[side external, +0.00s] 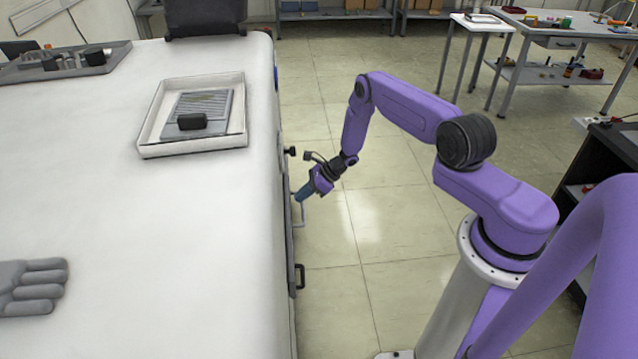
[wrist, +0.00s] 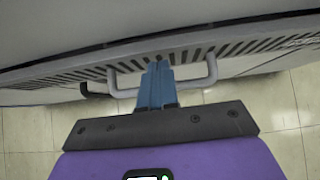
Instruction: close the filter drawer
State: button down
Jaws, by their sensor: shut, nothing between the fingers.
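The filter drawer's slotted front (wrist: 235,48) crosses the wrist view, with a light grey bar handle (wrist: 205,80) on it. That handle (side external: 301,216) also shows in the side external view, on the right side of the white cabinet. My gripper (wrist: 158,64) has its blue fingers together with nothing between them. The fingers reach across the handle's span, between its two ends, with the tips at or close to the slotted front. Contact cannot be told. In the side external view my gripper (side external: 299,198) is beside the cabinet's side. How far the drawer stands out is unclear.
The white cabinet top (side external: 120,220) bears a white tray (side external: 147,140), a grey glove (side external: 30,285) and a dark tool tray (side external: 65,70). A black knob (side external: 291,151) and a black handle (side external: 300,278) jut from its side. Tiled floor (side external: 345,255) lies open beside it.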

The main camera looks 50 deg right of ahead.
jog(key=d+f+v, duration=0.1)
jog(key=v, duration=1)
jog(key=shift+s, duration=0.4)
jog(key=c, duration=1.6)
grip_release()
jog(key=shift+s+r, duration=0.1)
jog(key=shift+s, duration=0.05)
jog(key=o, duration=0.5)
jog(key=shift+r, duration=0.15)
notch_tip(320, 180, up, 7)
jog(key=n+g+h, duration=0.5)
jog(key=n, duration=1.3)
send_over(303, 207)
jog(key=s+d, duration=0.3)
jog(key=w+a+f, duration=0.1)
jog(key=f, duration=1)
jog(key=w+a+f, duration=0.1)
jog(key=f, duration=0.5)
jog(key=shift+w+a+f, duration=0.15)
jog(key=shift+w+a, duration=0.15)
jog(key=shift+w, duration=0.05)
jog(key=shift+w, duration=0.1)
grip_shut()
